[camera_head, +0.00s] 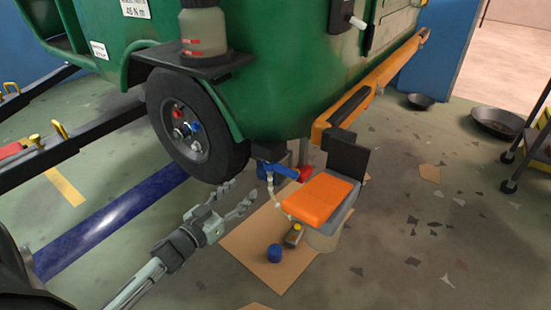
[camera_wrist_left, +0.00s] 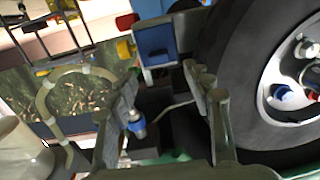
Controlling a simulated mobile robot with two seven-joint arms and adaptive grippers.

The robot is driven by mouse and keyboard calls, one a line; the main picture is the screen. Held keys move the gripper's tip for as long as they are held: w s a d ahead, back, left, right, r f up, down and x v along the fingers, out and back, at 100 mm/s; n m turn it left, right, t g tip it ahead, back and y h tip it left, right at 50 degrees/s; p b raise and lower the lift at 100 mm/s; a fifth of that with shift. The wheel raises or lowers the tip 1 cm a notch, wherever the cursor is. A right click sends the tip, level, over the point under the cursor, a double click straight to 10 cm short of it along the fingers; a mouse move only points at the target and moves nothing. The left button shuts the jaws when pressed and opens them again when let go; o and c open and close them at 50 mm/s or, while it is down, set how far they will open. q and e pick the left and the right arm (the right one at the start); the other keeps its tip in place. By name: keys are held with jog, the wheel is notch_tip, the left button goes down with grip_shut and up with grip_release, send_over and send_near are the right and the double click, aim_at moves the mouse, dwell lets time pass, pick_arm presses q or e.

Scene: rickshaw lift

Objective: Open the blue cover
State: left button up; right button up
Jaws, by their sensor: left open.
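A small blue part, which I take for the blue cover (camera_head: 281,170), sits low under the green vehicle body, just right of the wheel. In the left wrist view, a blue box-like face with a pale frame (camera_wrist_left: 156,42) shows beyond the fingertips; I take it for the same cover. My left gripper (camera_head: 244,197) is open, low beside the wheel, left of the cover and apart from it. In the wrist view its fingers (camera_wrist_left: 165,88) are spread with the cover beyond them. The right gripper is not in view.
The black wheel (camera_head: 196,126) stands close to my left gripper; the orange-topped seat (camera_head: 318,198) is to the right. A loose blue cap (camera_head: 275,253) and a small bottle (camera_head: 293,235) stand on cardboard (camera_head: 245,258).

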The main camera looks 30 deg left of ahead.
aim_at(260, 173)
pick_arm(q)
jog(key=shift+h, duration=0.3)
jog(key=w, duration=0.8)
jog(key=shift+w+d+r, duration=0.2)
jog(key=shift+d+r, duration=0.2)
jog(key=shift+c, duration=0.4)
grip_shut()
